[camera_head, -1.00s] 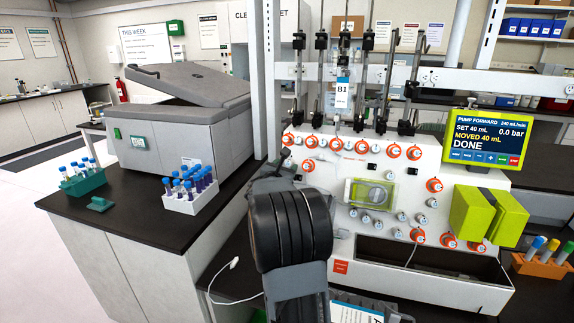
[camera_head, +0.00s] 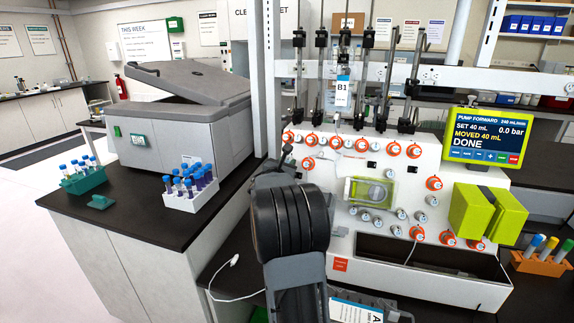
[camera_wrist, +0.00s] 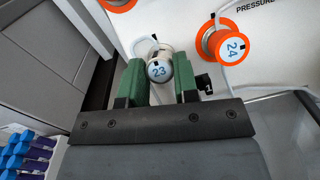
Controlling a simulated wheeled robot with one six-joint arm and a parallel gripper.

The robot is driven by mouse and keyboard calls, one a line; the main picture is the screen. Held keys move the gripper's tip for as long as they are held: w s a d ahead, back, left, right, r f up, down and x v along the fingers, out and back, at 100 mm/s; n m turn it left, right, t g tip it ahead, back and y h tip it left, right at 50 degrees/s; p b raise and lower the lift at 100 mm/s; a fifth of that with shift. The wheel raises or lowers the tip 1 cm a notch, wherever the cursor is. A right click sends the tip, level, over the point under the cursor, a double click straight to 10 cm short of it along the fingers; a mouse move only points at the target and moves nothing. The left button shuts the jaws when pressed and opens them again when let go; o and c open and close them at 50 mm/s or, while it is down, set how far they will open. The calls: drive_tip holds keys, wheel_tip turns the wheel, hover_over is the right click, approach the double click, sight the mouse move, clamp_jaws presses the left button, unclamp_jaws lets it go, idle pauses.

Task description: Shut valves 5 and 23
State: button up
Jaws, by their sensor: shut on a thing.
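Valve 23 (camera_wrist: 160,70) is a pale round knob with a blue-grey numbered face, on the white panel in the wrist view. My gripper (camera_wrist: 160,82) has its two green fingers closed on either side of this knob. No orange ring shows around it. In the head view my own arm hides the gripper and valve 23. The processor's front panel (camera_head: 318,215) carries several knobs there, some orange-ringed and some plain grey. Their numbers are too small to read, so I cannot tell which is valve 5.
Orange-ringed valve 24 (camera_wrist: 229,45) sits right of valve 23, beside a clear tube. A rack of blue-capped tubes (camera_head: 190,200) stands on the bench left of my arm. A pump screen (camera_head: 487,137) reads DONE. A hanging bag labelled B1 (camera_head: 342,95) is above the panel.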

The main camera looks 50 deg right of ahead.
drive_tip(key=shift+c, duration=0.5)
drive_tip(key=m+b, duration=0.1)
drive_tip(key=m, duration=0.1)
drive_tip(key=m+g+b, duration=0.1)
drive_tip(key=b, duration=0.1)
drive_tip(key=shift+w+f+m+g, duration=0.1)
drive_tip(key=shift+f+m+g, duration=0.05)
drive_tip(key=shift+m+g, duration=0.2)
drive_tip(key=m+g+b, duration=0.1)
drive_tip(key=m, duration=0.2)
drive_tip(key=m+g+b, duration=0.1)
drive_tip(key=m, duration=0.3)
drive_tip(key=shift+w+r+g, duration=0.1)
drive_tip(key=shift+r+g, duration=0.1)
drive_tip(key=shift+g, duration=0.15)
drive_tip(key=m, duration=0.2)
drive_tip(key=m+g+y, duration=0.1)
drive_tip(key=m, duration=0.1)
drive_tip(key=shift+r+m+g+y+b, duration=0.15)
drive_tip(key=shift+m+g+y+b, duration=0.15)
drive_tip(key=shift+m+b, duration=0.05)
drive_tip(key=m+y, duration=0.1)
drive_tip(key=m, duration=0.3)
drive_tip(key=shift+r+m+g+y, duration=0.1)
drive_tip(key=shift+m+g+y, duration=0.2)
drive_tip(key=shift+y, duration=0.1)
drive_tip(key=shift+p, duration=0.3)
